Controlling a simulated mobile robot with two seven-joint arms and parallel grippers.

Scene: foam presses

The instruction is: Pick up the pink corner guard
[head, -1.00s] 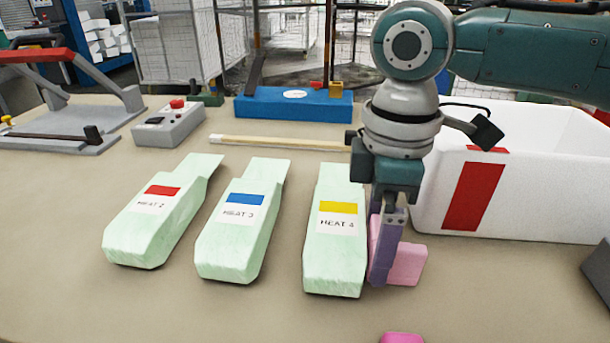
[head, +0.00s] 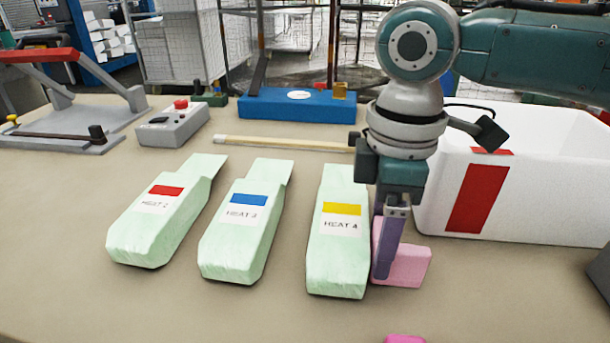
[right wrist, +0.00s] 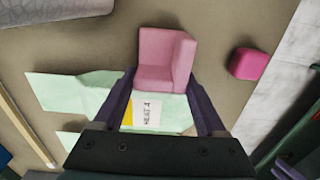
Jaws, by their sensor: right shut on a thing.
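The pink corner guard (head: 410,266) is an L-shaped block on the table, just right of the green foam block labelled HEAT 4 (head: 337,262). It also shows in the right wrist view (right wrist: 160,50), with its raised side to the right. My right gripper (head: 385,268) points down at the guard, and its near finger hides part of it. In the right wrist view, the two purple fingers of this gripper (right wrist: 161,80) are on either side of the guard, shut on it. The guard looks still at table height. My left gripper is not in view.
Foam blocks HEAT 3 (head: 239,250) and HEAT 2 (head: 150,238) lie to the left. A white bin with a red patch (head: 560,190) stands right of my gripper. A brighter pink block (head: 404,339) lies at the front edge of view, also in the wrist view (right wrist: 250,65). A wooden stick (head: 280,143) lies behind.

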